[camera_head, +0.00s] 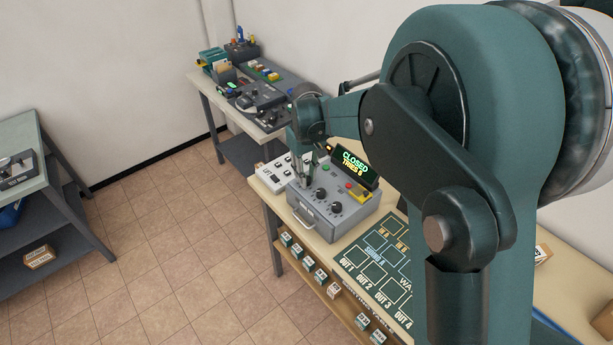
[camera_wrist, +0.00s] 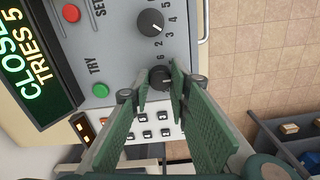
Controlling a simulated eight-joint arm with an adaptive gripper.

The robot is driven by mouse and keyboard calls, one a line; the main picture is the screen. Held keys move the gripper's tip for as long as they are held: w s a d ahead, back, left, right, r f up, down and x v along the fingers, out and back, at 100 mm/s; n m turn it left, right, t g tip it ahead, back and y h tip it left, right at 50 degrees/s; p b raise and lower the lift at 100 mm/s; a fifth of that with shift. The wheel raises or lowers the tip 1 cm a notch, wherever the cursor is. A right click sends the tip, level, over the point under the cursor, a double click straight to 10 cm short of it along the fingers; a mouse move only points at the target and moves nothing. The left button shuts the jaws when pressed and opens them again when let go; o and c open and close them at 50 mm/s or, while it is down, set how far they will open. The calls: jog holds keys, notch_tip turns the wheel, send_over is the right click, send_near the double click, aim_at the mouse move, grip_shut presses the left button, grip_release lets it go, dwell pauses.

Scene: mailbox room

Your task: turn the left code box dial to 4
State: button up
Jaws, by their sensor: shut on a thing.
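The grey code box (camera_head: 336,212) stands on the near bench, with a row of black dials on its sloped top. In the wrist view, my gripper (camera_wrist: 160,80) has its green fingers on either side of the left dial (camera_wrist: 160,77) and is shut on it. The fingers hide most of its number ring, so I cannot tell its setting. The middle dial (camera_wrist: 150,22) is free, with numbers around it. In the head view, my gripper (camera_head: 304,182) comes down on the box's left end and hides the left dial.
A display (camera_head: 354,164) behind the dials reads CLOSED and TRIES. Red and green buttons (camera_wrist: 100,90) lie beside the dials. A marked mat (camera_head: 372,262) lies to the right.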

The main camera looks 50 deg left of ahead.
jog(key=o, duration=0.9)
jog(key=shift+r, duration=0.1)
notch_tip(320, 180, up, 12)
dwell(0.6)
jog(key=shift+w+d, duration=0.1)
dwell(0.4)
